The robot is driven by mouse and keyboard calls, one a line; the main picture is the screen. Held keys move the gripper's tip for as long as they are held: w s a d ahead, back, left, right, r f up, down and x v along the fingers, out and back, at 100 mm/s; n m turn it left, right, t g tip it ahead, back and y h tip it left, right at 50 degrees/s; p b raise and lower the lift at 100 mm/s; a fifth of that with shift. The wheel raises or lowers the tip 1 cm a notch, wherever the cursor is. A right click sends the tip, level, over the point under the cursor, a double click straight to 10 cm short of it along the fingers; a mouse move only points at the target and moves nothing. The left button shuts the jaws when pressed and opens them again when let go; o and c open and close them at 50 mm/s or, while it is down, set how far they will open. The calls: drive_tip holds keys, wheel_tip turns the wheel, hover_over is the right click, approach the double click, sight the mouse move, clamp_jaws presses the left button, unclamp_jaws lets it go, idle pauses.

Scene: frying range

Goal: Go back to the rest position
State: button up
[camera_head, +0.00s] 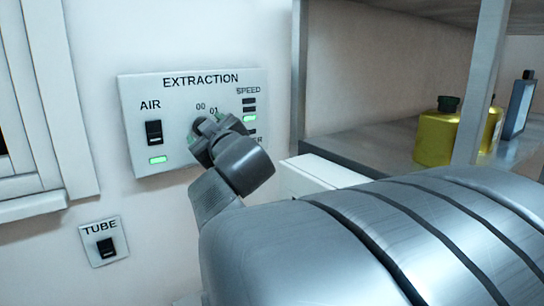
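The extraction panel (180,90) is a pale plate on the wall, marked EXTRACTION. Its AIR rocker switch (154,132) is black, with a lit green lamp (158,160) below it. The SPEED column of small bars (249,103) has a green one lit near its lower end. My gripper (204,138) is in front of the panel's middle, just below the figures 00 and 01. It covers whatever control is there and part of a lower right label. The fingers are small and partly hidden, so I cannot tell whether they touch the panel or hold anything.
A TUBE switch plate (104,240) is on the wall at lower left, beside a window frame (40,205). A grey shelf (375,143) at right bears yellow containers (436,138) and a dark blue bottle (520,106). A shelf post (480,80) stands in front.

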drive_tip(key=m+p, duration=0.4)
drive_tip(key=m, duration=0.2)
drive_tip(key=shift+r+p, duration=0.15)
drive_tip(key=shift+p, duration=0.15)
